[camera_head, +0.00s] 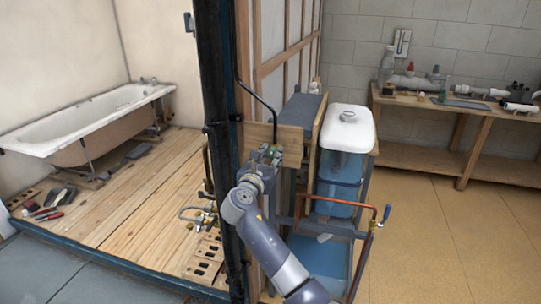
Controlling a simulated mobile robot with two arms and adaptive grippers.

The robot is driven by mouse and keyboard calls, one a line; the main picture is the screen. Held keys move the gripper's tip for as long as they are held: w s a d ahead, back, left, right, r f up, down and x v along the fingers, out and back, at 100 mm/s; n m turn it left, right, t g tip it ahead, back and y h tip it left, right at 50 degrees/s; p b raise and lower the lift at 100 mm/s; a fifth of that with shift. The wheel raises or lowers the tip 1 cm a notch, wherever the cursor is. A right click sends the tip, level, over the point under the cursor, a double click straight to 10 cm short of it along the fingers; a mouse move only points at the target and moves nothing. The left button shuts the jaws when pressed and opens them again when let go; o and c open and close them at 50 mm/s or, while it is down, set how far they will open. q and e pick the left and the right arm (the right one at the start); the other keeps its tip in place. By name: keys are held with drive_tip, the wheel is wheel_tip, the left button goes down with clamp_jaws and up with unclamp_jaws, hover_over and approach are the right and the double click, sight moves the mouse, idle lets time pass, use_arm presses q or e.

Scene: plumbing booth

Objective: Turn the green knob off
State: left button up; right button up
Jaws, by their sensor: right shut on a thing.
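The green knob (276,153) shows as a small green patch by the wooden board near the centre of the view, mostly hidden by my gripper. My right gripper (268,157) is at the knob and shut on it. My right arm reaches up to it from the bottom of the view. The knob's exact angle is too small and covered to tell. My left gripper is not in view.
A dark post (222,130) stands just left of my right arm. To the right are a white-topped water tank (345,130), a copper pipe (335,201) and a blue-handled valve (386,213). A bathtub (90,118) and a workbench (455,158) stand farther back.

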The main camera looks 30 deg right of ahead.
drive_tip(key=m, duration=0.3)
drive_tip(key=shift+m, duration=0.3)
drive_tip(key=m, duration=0.3)
drive_tip(key=shift+f+m, duration=0.1)
drive_tip(key=shift+m, duration=0.2)
drive_tip(key=m+b, duration=0.1)
drive_tip(key=m, duration=0.3)
drive_tip(key=shift+y+b, duration=0.3)
drive_tip(key=shift+b, duration=0.05)
drive_tip(key=m+b, duration=0.1)
drive_tip(key=m, duration=0.3)
drive_tip(key=shift+b, duration=0.4)
drive_tip(key=shift+m, duration=0.5)
drive_tip(key=o, duration=1.1)
